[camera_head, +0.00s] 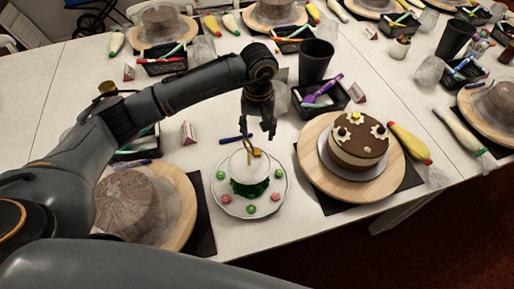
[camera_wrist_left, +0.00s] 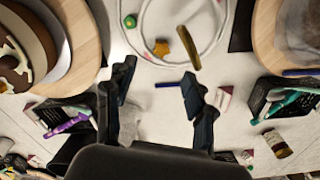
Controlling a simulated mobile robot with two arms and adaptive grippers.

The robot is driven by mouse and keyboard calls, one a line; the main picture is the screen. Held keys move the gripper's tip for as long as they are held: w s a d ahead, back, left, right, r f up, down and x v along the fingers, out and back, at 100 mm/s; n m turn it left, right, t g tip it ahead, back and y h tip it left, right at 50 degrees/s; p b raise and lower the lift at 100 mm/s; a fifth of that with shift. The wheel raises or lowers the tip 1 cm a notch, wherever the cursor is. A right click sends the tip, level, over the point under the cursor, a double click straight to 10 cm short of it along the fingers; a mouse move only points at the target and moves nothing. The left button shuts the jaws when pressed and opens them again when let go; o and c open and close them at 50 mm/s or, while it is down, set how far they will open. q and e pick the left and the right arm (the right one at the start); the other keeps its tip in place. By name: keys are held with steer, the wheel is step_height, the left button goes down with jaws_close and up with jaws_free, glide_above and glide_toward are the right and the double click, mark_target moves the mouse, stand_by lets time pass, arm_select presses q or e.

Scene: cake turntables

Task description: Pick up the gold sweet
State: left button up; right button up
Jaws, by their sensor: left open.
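A white plate (camera_head: 222,193) holds several small green and pink sweets around a white dome-like piece (camera_head: 246,167) with a green base and a gold handle on top (camera_head: 247,146). A small gold sweet (camera_head: 257,153) lies at the plate's far side, partly overlapped by the handle. In the left wrist view, the gold sweet (camera_wrist_left: 161,47) is star-like, with the gold handle (camera_wrist_left: 188,47) right beside it. My left gripper (camera_head: 265,132) is open and empty, pointing down just beyond the plate's far edge. It also shows open in the wrist view (camera_wrist_left: 158,82), apart from the sweet. My right gripper is not in view.
A chocolate-topped cake (camera_head: 358,140) on a wooden turntable (camera_head: 318,178) stands right of the plate. Another turntable (camera_head: 184,203) with a covered cake is at left. A blue pen (camera_head: 236,138) lies nearby.

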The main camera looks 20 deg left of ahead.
mark_target(256, 149)
arm_select(q)
step_height(256, 149, down, 3)
steer(key=shift+w+r, duration=0.15)
steer(key=shift+r, duration=0.05)
steer(key=shift+a+f+p, duration=0.1)
steer(key=shift+f+p, duration=0.8)
steer(key=shift+p, duration=0.1)
steer(key=f+p, duration=0.1)
steer(key=f, duration=0.2)
steer(key=shift+s+a+f+p, duration=0.1)
steer(key=shift+s+f+p, duration=0.1)
steer(key=shift+p, duration=0.15)
steer(key=shift+f, duration=0.3)
steer(key=c, duration=0.8)
steer(key=shift+c, duration=0.2)
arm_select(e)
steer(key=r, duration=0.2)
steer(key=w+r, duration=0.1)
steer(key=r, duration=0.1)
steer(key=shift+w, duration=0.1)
